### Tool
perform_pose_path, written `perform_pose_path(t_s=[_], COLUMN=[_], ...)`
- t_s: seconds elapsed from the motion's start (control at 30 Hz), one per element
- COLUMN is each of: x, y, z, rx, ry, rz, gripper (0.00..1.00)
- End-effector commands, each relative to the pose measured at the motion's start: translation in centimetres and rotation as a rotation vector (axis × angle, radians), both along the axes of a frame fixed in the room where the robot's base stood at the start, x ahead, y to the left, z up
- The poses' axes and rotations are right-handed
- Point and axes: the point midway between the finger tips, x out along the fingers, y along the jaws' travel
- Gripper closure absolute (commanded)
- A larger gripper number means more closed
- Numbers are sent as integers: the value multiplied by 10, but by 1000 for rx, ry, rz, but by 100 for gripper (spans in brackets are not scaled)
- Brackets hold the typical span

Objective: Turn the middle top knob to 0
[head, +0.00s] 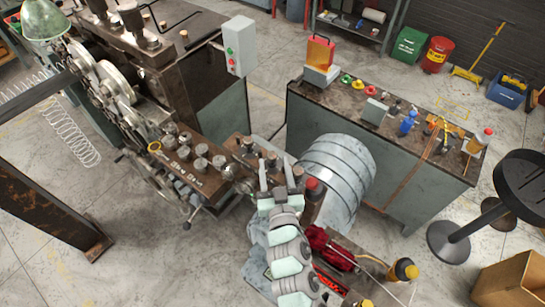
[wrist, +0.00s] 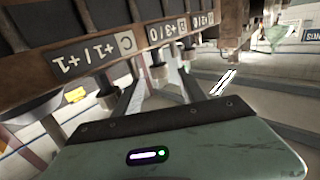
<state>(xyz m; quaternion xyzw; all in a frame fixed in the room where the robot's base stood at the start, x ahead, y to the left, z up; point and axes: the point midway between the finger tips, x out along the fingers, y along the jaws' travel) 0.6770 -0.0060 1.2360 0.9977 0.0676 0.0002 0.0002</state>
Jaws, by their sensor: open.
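A brown control panel (head: 180,172) on the coiling machine carries several grey knobs in the head view. The knob in the middle of its back row (head: 185,138) looks like the middle top one, but its setting is too small to read. In the wrist view a panel edge with label plates (wrist: 90,58) hangs upside down. One plate reads C with -1 and +1; others show 0. Knobs (wrist: 159,70) show beyond my gripper's grey-green body; their pointers cannot be made out.
A large grey ribbed drum (head: 337,175) is close on the right. A green workbench (head: 310,110) with tools stands behind. Open floor (head: 130,235) lies front left.

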Motion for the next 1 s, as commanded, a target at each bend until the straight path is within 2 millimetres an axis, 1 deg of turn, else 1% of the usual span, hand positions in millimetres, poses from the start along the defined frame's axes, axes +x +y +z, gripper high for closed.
perform_pose_path(t_s=[0.03, 0.1, 0.2, 0.4, 0.53, 0.83, 0.93, 1.0], x=[-11, -26, -43, -61, -65, -65, -64, -64], y=[-3, -4, -6, -9, -9, -8, -7, -5], z=[-4, -3, -3, -2, -1, 0, 5, 14], rx=[1, 1, 0, 1, 1, 1, 5, 12], ry=[2, 2, 4, 3, 2, -1, -32, -85], rz=[-3, -3, -3, -2, -1, 1, 11, 30], gripper=[51, 51, 51, 51, 51, 51, 51, 51])
